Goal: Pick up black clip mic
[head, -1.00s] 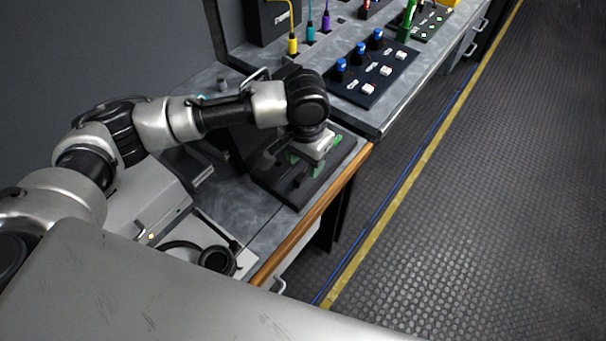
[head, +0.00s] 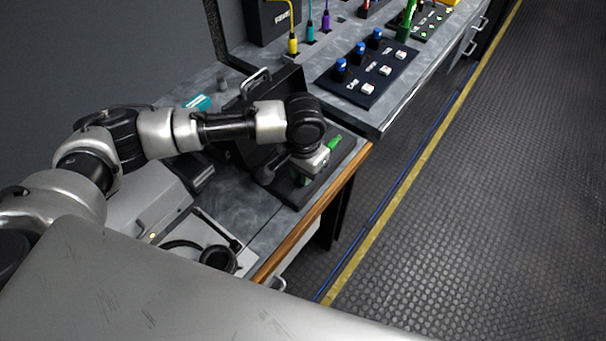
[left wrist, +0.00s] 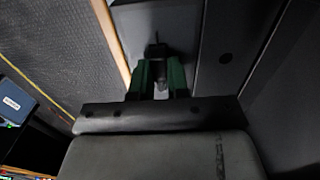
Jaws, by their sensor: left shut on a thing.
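My left gripper (left wrist: 159,80) shows green fingers in the left wrist view, closed around a small dark piece, the black clip mic (left wrist: 158,52), which sticks up between them. In the head view the left gripper (head: 307,177) points down over the dark open case (head: 292,192) on the grey worktop. The mic itself is hidden there by the wrist and gripper. I cannot tell whether it touches the case floor. My right gripper is in neither view.
The raised case lid (head: 268,112) stands close behind my wrist. A control panel (head: 368,75) with blue knobs sits to the right. Headphones (head: 218,257) lie in front at left. The wooden worktop edge (head: 310,217) borders the aisle.

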